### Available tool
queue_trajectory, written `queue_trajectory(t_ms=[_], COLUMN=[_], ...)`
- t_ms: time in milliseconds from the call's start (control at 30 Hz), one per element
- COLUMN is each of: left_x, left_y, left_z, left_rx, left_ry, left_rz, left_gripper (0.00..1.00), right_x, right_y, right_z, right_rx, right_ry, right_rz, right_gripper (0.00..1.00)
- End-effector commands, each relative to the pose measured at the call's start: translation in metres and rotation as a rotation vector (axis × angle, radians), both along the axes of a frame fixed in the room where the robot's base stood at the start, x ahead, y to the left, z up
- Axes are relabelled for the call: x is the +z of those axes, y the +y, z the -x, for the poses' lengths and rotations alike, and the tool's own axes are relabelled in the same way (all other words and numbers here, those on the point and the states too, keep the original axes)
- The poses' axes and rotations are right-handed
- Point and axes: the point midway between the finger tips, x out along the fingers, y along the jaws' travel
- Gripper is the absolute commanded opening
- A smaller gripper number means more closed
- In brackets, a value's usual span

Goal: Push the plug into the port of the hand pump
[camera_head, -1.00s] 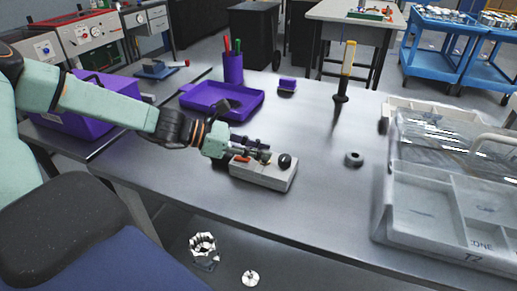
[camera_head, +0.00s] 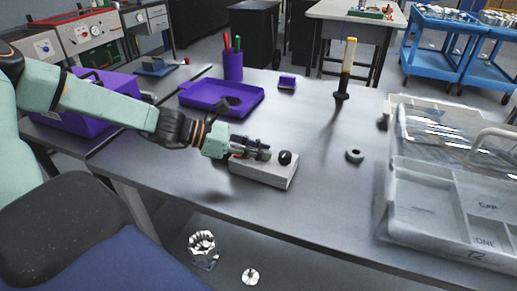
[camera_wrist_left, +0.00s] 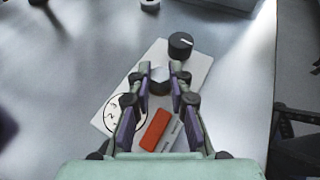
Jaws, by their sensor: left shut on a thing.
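My left gripper (camera_wrist_left: 160,76) is shut on a small grey faceted piece (camera_wrist_left: 159,82) at the top of a light grey box. I cannot tell whether this piece is the plug or a fixed part of the box. In the head view the same gripper (camera_head: 264,151) is low over the box, its fingers hiding the piece. A tall tool with a yellow handle and black foot (camera_head: 347,68) stands upright farther back, apart from the gripper. It may be the hand pump; no port can be made out. My right gripper is not in view.
The grey box (camera_head: 262,173) bears a black knob (camera_wrist_left: 181,45), a red switch (camera_wrist_left: 156,130) and a round dial (camera_wrist_left: 124,114). A dark ring (camera_head: 354,156) lies to its right. A purple tray (camera_head: 190,97) and a clear-lidded case (camera_head: 388,205) flank the free table middle.

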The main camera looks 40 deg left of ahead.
Motion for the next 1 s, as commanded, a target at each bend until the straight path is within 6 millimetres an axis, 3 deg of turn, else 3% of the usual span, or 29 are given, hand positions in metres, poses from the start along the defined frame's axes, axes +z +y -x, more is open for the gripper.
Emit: queue_trajectory(t_ms=[167, 200, 500, 1000], left_x=[-0.0029, -0.0030, -0.0025, 0.0044], left_y=[0.0001, 0.0001, 0.0000, 0.0001], left_z=[-0.0001, 0.0000, 0.0000, -0.0001], left_rx=[0.000, 0.000, 0.000, 0.000], left_ry=[0.000, 0.000, 0.000, -0.001], left_rz=[0.000, 0.000, 0.000, -0.001], left_gripper=[0.00, 0.20, 0.45, 0.45], right_x=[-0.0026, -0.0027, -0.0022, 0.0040], right_y=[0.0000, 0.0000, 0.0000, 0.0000], right_z=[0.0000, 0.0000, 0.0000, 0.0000], right_rx=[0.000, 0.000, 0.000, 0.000], right_ry=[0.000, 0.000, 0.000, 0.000], right_rz=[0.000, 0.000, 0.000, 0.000], right_gripper=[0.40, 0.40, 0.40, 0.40])
